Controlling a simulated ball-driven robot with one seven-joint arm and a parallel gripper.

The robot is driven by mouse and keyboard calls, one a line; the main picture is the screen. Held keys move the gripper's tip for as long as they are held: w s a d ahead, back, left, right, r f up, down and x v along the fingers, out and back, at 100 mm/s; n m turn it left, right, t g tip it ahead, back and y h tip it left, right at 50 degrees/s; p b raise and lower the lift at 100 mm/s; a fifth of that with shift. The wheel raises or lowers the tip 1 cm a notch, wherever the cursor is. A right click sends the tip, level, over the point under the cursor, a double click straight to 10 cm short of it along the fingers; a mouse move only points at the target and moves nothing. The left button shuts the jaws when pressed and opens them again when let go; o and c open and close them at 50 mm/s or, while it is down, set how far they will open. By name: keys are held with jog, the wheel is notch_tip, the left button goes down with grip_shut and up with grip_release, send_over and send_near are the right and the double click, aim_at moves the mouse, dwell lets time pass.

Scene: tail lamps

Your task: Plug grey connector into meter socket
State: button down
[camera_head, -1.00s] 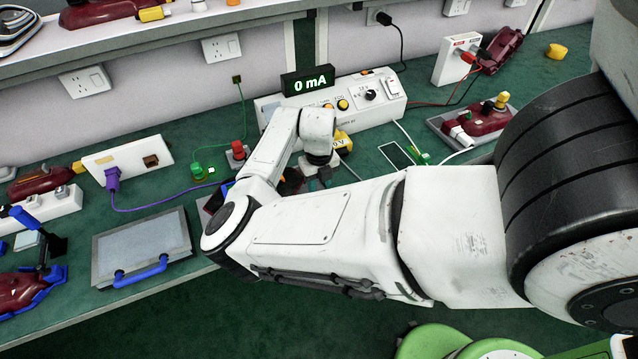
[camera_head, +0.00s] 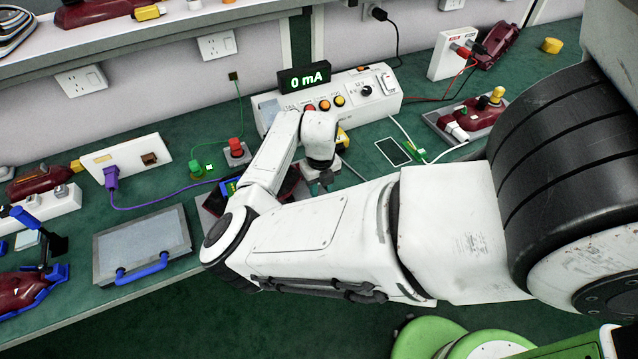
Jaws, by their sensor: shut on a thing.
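My gripper (camera_head: 324,181) points down at the bench beyond my bent forearm. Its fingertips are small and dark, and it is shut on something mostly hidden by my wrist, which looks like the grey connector. A thin grey cable (camera_head: 354,171) runs on the bench just right of the gripper. The meter display (camera_head: 304,78) reads 0 mA in green and stands on a long white instrument box (camera_head: 385,105) behind my wrist. The meter socket cannot be made out. A dark red-edged device (camera_head: 293,190) lies partly hidden behind my forearm.
A red button block (camera_head: 236,152) and a green connector (camera_head: 197,168) stand left of my wrist. A yellow piece (camera_head: 343,137) shows behind it. A grey case (camera_head: 142,245) is at front left.

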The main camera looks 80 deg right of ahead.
jog(key=shift+s+a, duration=0.15)
jog(key=shift+a, duration=0.05)
dwell(0.3)
jog(key=shift+s+a+r+p, duration=0.1)
jog(key=shift+s+a+p, duration=0.4)
jog(key=shift+a, duration=0.1)
